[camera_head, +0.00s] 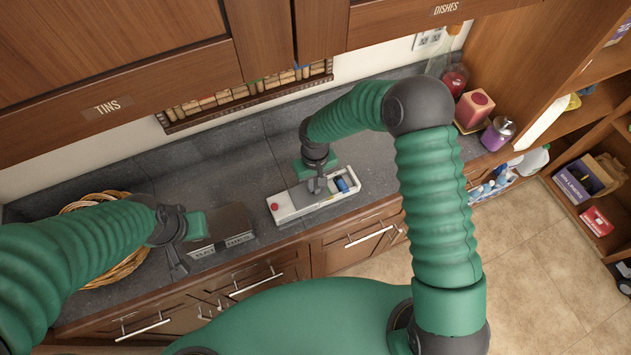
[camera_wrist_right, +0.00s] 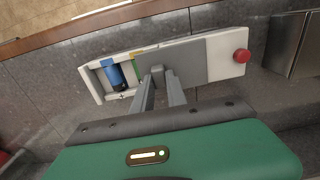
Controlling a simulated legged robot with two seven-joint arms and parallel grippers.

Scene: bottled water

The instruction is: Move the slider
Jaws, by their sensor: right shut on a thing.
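A long white box (camera_head: 288,213) lies on the counter, with a red knob at its left end in the head view. In the right wrist view the box (camera_wrist_right: 222,47) shows a flat grey slider panel (camera_wrist_right: 187,62) beside the red knob (camera_wrist_right: 242,56). An open compartment at the other end holds a blue cylinder (camera_wrist_right: 115,75). My right gripper (camera_wrist_right: 158,74) is shut on the slider at the panel's edge next to the compartment; its fingers partly hide the grip. My left gripper (camera_head: 177,250) hangs near a labelled metal box, apart from the white box; its jaw opening is unclear.
The labelled grey metal box (camera_head: 225,226) stands left of the white box, with a wicker basket (camera_head: 128,268) farther left. A red container (camera_head: 474,107) and a purple jar (camera_head: 497,133) stand at the right. Cabinets (camera_head: 110,45) overhang the counter.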

